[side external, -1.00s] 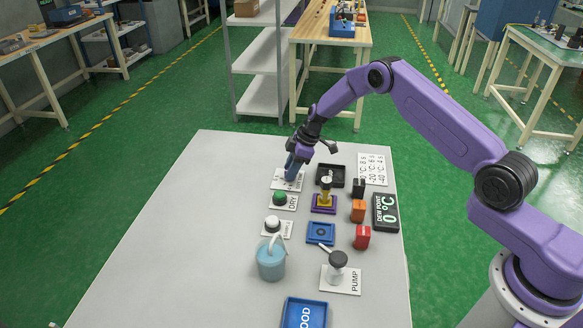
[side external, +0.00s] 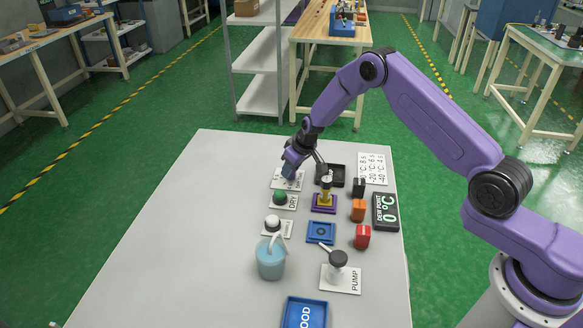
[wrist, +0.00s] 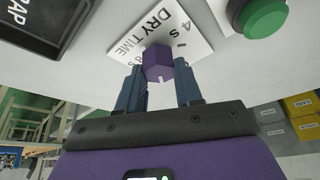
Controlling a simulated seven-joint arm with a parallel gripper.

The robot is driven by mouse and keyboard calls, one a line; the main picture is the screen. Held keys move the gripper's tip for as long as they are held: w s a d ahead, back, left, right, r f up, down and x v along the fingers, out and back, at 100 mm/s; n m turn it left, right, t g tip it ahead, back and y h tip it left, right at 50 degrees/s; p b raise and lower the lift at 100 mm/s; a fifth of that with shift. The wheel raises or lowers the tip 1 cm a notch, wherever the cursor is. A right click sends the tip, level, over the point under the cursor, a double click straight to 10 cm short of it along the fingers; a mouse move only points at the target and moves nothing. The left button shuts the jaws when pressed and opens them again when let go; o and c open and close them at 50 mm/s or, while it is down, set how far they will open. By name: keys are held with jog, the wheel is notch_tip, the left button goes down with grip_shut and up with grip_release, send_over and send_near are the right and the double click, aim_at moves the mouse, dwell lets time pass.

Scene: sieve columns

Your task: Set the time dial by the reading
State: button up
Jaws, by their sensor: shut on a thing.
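The time dial is a purple knob (wrist: 158,60) with a small white mark, on a white plate (wrist: 190,38) printed "DRY TIME" and "4 s" in the wrist view. My gripper (wrist: 160,75) is shut on the knob, one blue finger on each side. In the side view my gripper (side external: 289,172) is down at the DRY TIME plate (side external: 296,184) and hides the knob. The dew point display (side external: 386,212) reads "0 °C". A white chart card (side external: 373,169) lists temperatures with seconds; its text is small, seemingly 8, 6 and 4 s.
A green button (side external: 280,196) is beside the dial, with a white button (side external: 273,222) nearer. A black tray (side external: 330,175), a purple stand (side external: 324,206), a blue pad (side external: 321,232), coloured blocks, a blue bottle (side external: 270,262) and the pump (side external: 338,264) stand close. The table's left is clear.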

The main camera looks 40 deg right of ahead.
jog(key=shift+a+m+h, duration=0.1)
jog(key=shift+m+h, duration=0.45)
jog(key=shift+m, duration=0.85)
jog(key=shift+m+h, duration=0.55)
jog(key=shift+m, duration=0.85)
jog(key=o, duration=1)
jog(key=shift+o, duration=0.2)
jog(key=shift+s+a+r, duration=0.1)
jog(key=shift+s+r, duration=0.1)
jog(key=shift+r, duration=0.45)
jog(key=v, duration=1.6)
jog(key=shift+a, duration=0.1)
